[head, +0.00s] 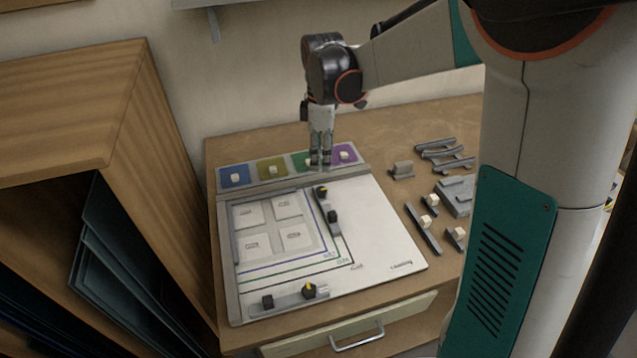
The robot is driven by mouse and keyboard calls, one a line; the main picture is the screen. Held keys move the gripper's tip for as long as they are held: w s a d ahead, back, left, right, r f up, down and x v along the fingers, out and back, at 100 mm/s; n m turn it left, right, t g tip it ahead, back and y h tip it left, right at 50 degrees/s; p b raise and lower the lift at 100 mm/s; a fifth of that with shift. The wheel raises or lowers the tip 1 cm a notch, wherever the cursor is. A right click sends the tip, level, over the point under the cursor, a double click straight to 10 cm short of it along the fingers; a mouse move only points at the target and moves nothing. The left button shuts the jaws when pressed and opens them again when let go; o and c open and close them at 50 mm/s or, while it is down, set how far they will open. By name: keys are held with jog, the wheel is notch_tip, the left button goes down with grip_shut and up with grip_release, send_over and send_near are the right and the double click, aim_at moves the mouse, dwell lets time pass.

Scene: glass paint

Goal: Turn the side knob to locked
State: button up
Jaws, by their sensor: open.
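A white board (385,235) lies on the wooden bench, with a square frame of four pale tiles at its left. Along the frame's right side runs a grey bar with a black knob (322,191) that has a yellow mark at its far end. A second black knob (309,291) with a yellow mark sits on a grey bar along the front. Which marks mean locked is too small to read. My gripper (320,164) points down at the back of the board, by the green pad and beyond the side knob. It is open and appears empty.
Blue, olive, green and purple pads (234,176) with pale blocks line the board's back. Grey brackets (445,152) and parts with pale blocks (425,222) lie to the right. A wooden cabinet (80,110) stands close at the left.

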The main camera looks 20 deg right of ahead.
aim_at(321, 189)
notch_tip(321, 189, down, 11)
jog(key=b, duration=0.3)
jog(key=shift+f, duration=0.2)
